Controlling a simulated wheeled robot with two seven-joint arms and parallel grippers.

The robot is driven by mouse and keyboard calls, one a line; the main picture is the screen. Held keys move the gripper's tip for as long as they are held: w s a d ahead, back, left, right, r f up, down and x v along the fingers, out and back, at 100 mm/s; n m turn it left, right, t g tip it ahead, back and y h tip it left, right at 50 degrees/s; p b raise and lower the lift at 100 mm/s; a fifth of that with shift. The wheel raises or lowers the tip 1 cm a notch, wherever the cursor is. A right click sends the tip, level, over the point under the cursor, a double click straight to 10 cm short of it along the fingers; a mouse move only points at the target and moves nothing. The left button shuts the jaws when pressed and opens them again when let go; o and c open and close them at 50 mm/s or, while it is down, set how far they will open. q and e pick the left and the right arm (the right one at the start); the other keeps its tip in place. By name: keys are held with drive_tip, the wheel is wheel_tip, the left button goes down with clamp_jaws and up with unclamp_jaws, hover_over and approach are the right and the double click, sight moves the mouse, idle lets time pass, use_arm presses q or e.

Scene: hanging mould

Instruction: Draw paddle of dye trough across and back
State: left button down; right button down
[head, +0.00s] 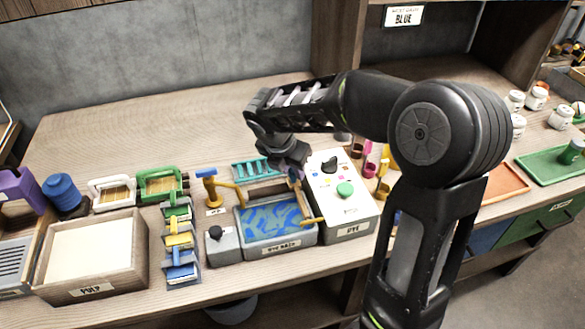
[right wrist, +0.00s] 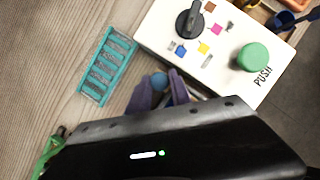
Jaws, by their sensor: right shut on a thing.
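The dye trough (head: 281,239) is a grey-blue basin with marbled blue and olive liquid, in the middle of the table in the head view. My right gripper (head: 293,168) is over its back right edge, beside the white dye machine. In the right wrist view its purple fingers (right wrist: 162,90) are shut on a round blue knob (right wrist: 159,79), which looks like the top of the paddle. The paddle's lower part is hidden by the gripper and my wrist. My left gripper is out of view.
The white dye machine (head: 338,211) with a black dial and green button stands right of the trough. A teal rack (head: 255,169) lies behind it. A grey box with a black knob (head: 221,243) and a yellow tap (head: 207,186) stand left. A pulp tray (head: 91,291) is further left.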

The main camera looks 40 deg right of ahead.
drive_tip(key=shift+a, duration=0.1)
idle(0.7)
drive_tip(key=w+a, duration=0.1)
drive_tip(key=a, duration=0.2)
drive_tip(key=w+a, duration=0.1)
drive_tip(key=a, duration=0.1)
drive_tip(key=w+a+p, duration=0.1)
drive_tip(key=a, duration=0.2)
drive_tip(key=shift+w+a, duration=0.1)
drive_tip(key=shift+a, duration=0.25)
drive_tip(key=c, duration=1.2)
unclamp_jaws()
drive_tip(key=shift+a, duration=0.15)
drive_tip(key=shift+v, duration=3.9)
